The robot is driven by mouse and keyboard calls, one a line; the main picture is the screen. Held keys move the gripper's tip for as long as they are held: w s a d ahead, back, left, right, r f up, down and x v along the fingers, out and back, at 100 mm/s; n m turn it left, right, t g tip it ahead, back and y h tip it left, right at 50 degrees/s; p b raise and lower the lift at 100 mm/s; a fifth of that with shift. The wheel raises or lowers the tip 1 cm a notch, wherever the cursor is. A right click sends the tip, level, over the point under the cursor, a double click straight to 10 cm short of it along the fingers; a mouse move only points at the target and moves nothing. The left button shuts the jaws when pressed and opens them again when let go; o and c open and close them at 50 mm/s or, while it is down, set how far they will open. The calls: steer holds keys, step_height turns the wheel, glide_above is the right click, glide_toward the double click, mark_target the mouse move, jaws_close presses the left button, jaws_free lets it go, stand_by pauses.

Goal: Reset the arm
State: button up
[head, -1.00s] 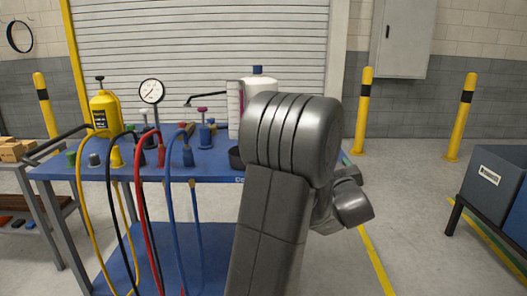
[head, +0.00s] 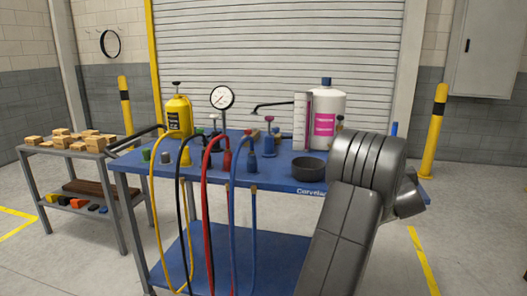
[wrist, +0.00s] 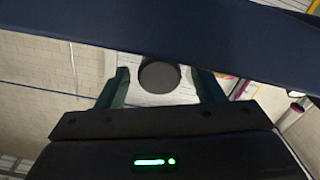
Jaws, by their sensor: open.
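My arm (head: 345,225) stands at the right of the head view, folded in front of the blue cart's right end. My gripper is hidden behind it there. In the wrist view my gripper (wrist: 161,82) is open, with its two dark green fingers apart. A dark round shape (wrist: 159,76) shows between the fingers; I cannot tell what it is or how far off it lies. I see nothing held. A dark blue band (wrist: 160,32) crosses the top of the wrist view, and I cannot tell whether it touches the gripper.
The blue cart (head: 280,178) carries a yellow bottle (head: 179,117), a pressure gauge (head: 221,97), a white bottle (head: 327,115), a black bowl (head: 308,167) and hanging hoses (head: 207,215). A grey shelf (head: 110,188) with wooden blocks stands left. A yellow post (head: 434,132) stands right.

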steer(key=shift+s+m, duration=0.1)
steer(key=shift+m, duration=0.3)
steer(key=shift+f+n, duration=0.1)
steer(key=shift+n, duration=0.2)
